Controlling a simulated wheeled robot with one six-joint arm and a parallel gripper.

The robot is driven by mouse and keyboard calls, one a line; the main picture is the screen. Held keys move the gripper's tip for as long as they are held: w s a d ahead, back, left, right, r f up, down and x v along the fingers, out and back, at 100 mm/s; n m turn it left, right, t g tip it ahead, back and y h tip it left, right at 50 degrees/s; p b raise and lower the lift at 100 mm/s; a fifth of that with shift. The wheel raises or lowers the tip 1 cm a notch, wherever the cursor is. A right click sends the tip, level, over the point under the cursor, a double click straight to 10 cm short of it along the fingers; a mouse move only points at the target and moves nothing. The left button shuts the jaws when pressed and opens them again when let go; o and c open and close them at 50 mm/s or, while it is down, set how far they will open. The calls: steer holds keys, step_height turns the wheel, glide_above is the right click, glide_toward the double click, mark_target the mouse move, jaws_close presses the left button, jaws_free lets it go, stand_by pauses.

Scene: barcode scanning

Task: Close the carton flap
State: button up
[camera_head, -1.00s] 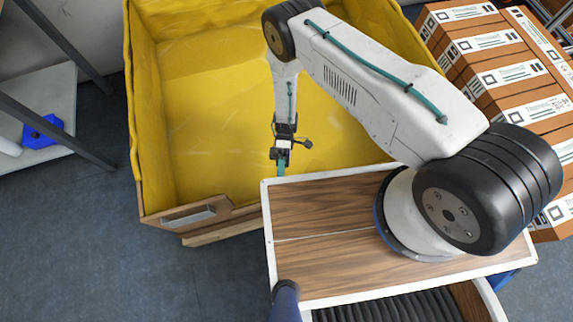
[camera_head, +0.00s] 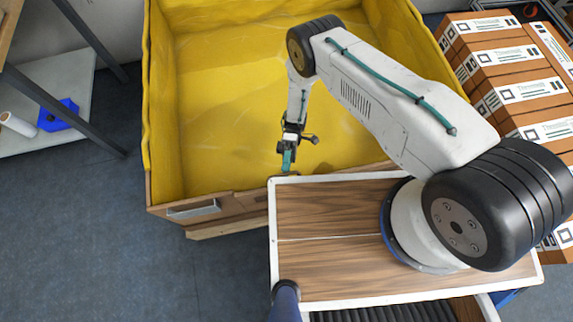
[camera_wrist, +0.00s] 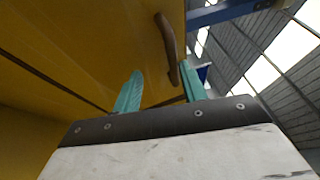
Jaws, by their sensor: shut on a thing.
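A large carton (camera_head: 148,190) with a yellow inside (camera_head: 230,90) stands open at the top, left of my arm. Its brown front panel has a silver pull (camera_head: 194,211). I cannot clearly tell which part is the flap. My gripper (camera_head: 288,158) points down at the carton's front right, by the near wall. In the wrist view its teal fingers (camera_wrist: 160,90) stand on either side of a curved brown handle-like piece (camera_wrist: 168,45), in front of a yellow-brown face (camera_wrist: 90,40). The fingers are shut on this piece; the contact itself is hard to see.
My wood-topped base lies at the near right. Stacked brown boxes with white labels (camera_head: 520,90) stand at the right. A shelf (camera_head: 70,115) with a blue item (camera_head: 58,116) and a white roll (camera_head: 18,125) is at the left. Dark floor (camera_head: 90,240) is clear at the near left.

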steer(key=shift+s+a+f, duration=0.1)
steer(key=shift+s+f, duration=0.1)
steer(key=shift+f, duration=0.15)
steer(key=o, duration=0.7)
steer(key=shift+w, duration=0.1)
steer(key=v, duration=0.7)
steer(key=shift+w+r, duration=0.1)
steer(key=shift+w, duration=0.35)
